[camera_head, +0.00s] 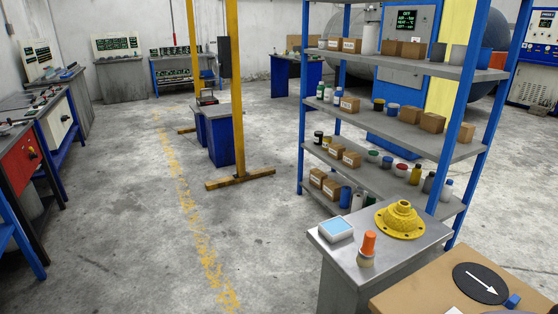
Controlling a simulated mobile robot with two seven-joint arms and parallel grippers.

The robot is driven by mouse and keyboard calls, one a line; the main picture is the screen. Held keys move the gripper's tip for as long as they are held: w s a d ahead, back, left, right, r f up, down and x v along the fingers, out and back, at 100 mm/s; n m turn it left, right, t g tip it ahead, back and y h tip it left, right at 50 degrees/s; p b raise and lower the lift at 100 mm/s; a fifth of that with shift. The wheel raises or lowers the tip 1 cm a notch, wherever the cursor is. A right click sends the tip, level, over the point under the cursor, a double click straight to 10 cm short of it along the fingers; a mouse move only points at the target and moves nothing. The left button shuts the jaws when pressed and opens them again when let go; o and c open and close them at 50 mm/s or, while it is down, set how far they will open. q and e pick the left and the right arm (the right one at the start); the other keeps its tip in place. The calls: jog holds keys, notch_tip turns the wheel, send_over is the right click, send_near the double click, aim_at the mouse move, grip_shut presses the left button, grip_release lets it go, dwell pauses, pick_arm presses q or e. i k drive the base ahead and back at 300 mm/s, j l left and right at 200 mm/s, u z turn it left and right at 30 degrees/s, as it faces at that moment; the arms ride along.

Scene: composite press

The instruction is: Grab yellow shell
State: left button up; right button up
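The yellow shell (400,219) is a flanged, domed piece with a raised neck on top and holes around its rim. It sits flange down on a grey metal table (340,262) at the lower right. Nothing touches it from above. A white box with a light blue top (337,229) lies to its left, and an orange-topped bottle (367,249) stands in front of it to the left. Neither of my grippers can be made out in this view.
A brown surface (425,283) with a black disc bearing a white arrow (480,283) and a small blue object (512,301) is at the bottom right. A blue-framed shelf (390,120) with boxes and bottles stands behind the table. Open floor (120,220) lies to the left.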

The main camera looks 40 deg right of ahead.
aim_at(399, 221)
jog(key=i+j+z, duration=0.15)
jog(key=i, duration=1)
jog(key=z, duration=2.55)
jog(key=j, duration=0.1)
